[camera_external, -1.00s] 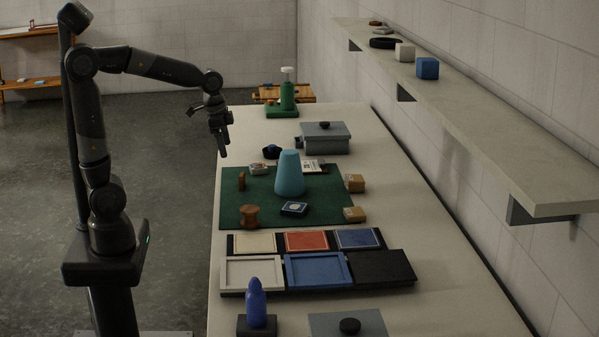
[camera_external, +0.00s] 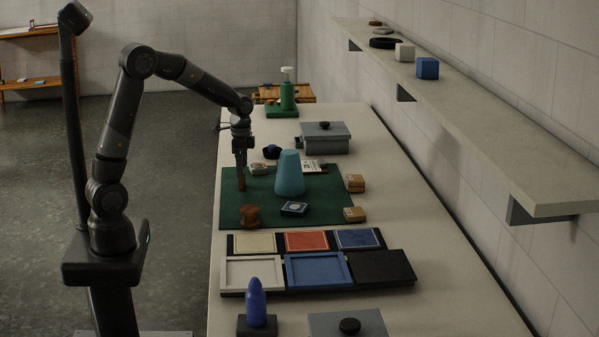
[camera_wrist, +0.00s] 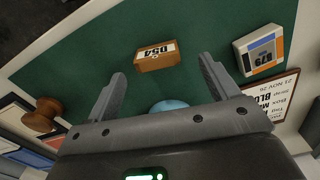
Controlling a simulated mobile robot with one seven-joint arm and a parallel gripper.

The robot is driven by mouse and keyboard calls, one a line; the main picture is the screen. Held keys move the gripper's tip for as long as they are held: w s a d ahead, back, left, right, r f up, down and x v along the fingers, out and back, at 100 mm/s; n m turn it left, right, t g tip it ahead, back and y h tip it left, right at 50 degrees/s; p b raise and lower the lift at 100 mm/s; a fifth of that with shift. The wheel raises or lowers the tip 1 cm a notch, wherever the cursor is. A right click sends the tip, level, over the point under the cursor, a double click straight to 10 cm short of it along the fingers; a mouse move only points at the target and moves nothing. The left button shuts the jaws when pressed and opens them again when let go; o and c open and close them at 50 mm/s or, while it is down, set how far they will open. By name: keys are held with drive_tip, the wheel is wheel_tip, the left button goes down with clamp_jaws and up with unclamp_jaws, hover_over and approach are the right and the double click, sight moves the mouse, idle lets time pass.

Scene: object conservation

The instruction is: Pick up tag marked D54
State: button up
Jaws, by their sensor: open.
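The tag marked D54 (camera_wrist: 156,62) is a small brown wooden block with a white label, which reads upside down in the wrist view. It stands on the green mat (camera_wrist: 95,60). In the external view the tag (camera_external: 241,183) is at the mat's left edge, directly below my gripper (camera_external: 241,158). In the wrist view my gripper (camera_wrist: 162,68) is open, its two fingers spread to either side of the tag. The tag appears between and just beyond the fingertips. I cannot tell whether they touch it.
A white block with orange and blue stripes (camera_wrist: 258,48) stands beside the right finger, near a printed card (camera_wrist: 278,98). Coloured trays (camera_external: 318,284) lie in front.

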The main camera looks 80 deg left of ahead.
sight(243, 179)
drive_tip(key=shift+d+f, duration=0.2)
drive_tip(key=shift+f, duration=2.5)
drive_tip(key=shift+c, duration=0.6)
drive_tip(key=c, duration=0.9)
